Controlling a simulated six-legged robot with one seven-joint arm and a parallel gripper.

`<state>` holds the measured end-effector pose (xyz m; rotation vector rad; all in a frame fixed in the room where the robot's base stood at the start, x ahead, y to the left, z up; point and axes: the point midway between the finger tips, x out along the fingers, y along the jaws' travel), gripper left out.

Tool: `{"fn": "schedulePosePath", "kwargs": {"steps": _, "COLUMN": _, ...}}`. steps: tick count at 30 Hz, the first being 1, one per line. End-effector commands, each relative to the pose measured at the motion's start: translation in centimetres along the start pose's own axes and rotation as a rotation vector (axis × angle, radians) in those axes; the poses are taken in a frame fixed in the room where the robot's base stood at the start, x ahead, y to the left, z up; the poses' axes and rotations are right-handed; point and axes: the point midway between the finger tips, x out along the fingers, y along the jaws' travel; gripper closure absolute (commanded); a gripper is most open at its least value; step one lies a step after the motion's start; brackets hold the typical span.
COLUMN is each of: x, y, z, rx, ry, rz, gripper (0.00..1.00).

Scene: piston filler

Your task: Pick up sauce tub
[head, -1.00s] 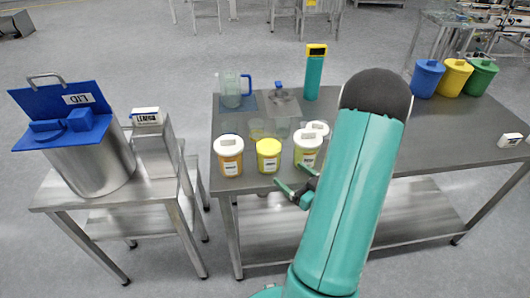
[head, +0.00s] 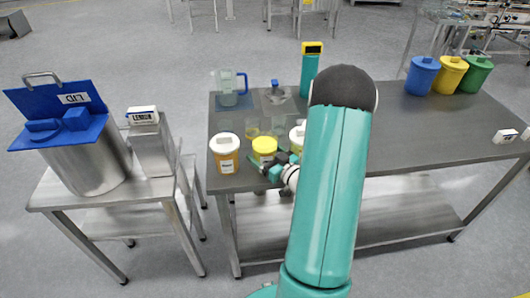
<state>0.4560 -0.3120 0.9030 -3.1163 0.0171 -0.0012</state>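Three tubs stand along the front left of the steel table. One is orange with a white lid (head: 225,153). The middle one is pale yellow with a yellow lid (head: 264,147). A third, white-lidded tub (head: 296,134) is mostly hidden behind my arm. The labels are too small to read, so I cannot tell which is the sauce tub. My gripper (head: 268,166) is in front of the yellow-lidded tub, at its lower right, and overlaps it in the picture. Its teal fingers look spread; contact cannot be made out. The tub stands upright on the table.
A clear jug with a blue handle (head: 231,88), small clear cups and a teal container (head: 310,70) stand behind the tubs. Blue, yellow and green bins (head: 451,75) are at the back right. A steel pot (head: 88,160) sits on the left stand. The table's right middle is clear.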

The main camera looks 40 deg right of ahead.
Motion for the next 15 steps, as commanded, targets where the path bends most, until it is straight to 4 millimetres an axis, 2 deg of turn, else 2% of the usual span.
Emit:
{"fn": "schedulePosePath", "kwargs": {"steps": 3, "x": -0.06, "y": 0.0, "z": 0.01, "rx": 0.0, "ry": 0.0, "rz": 0.0, "gripper": 0.17}}
{"fn": "schedulePosePath", "kwargs": {"steps": 11, "x": -0.09, "y": 0.01, "z": 0.0, "rx": 0.0, "ry": 0.0, "rz": 0.0, "gripper": 0.67}}
{"fn": "schedulePosePath", "kwargs": {"steps": 15, "x": -0.07, "y": 0.02, "z": -0.09, "rx": -0.001, "ry": 0.002, "rz": 0.0, "gripper": 0.67}}
